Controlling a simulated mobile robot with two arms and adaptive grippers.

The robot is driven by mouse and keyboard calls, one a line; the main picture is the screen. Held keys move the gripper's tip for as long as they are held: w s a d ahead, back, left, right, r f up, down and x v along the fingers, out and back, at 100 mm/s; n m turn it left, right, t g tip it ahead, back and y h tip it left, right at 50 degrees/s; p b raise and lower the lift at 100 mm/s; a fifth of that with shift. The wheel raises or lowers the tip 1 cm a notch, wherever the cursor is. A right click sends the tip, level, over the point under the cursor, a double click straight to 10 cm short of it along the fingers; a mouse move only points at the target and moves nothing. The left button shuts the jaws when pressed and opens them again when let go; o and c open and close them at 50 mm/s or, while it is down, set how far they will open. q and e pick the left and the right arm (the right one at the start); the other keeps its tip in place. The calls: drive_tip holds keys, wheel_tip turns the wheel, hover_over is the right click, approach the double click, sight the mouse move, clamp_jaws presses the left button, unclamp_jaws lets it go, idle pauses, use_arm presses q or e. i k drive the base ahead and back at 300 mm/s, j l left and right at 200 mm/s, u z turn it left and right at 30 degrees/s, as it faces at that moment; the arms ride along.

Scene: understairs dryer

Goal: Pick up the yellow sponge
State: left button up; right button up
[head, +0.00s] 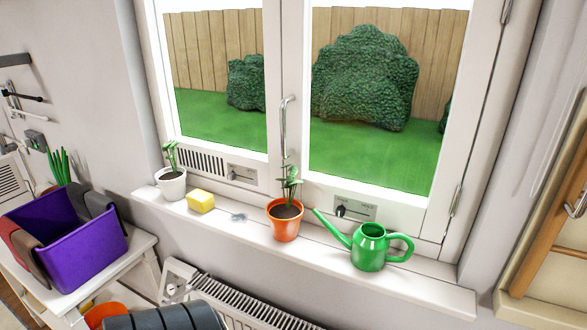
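The yellow sponge (201,202) lies on the white windowsill (325,262) in the head view, left of the middle. It sits between a white pot with a small plant (171,184) on its left and an orange pot with a plant (285,222) on its right. A small grey object (238,217) lies on the sill just right of the sponge. Nothing covers the sponge. Neither of my grippers shows in this view.
A green watering can (370,248) stands on the sill further right. A white radiator (235,300) is below the sill. A purple bin (75,245) stands on a white table at the left. A closed window with a handle (285,120) rises behind the sill.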

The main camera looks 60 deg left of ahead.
sight(201, 201)
drive_tip(key=u, duration=2.45)
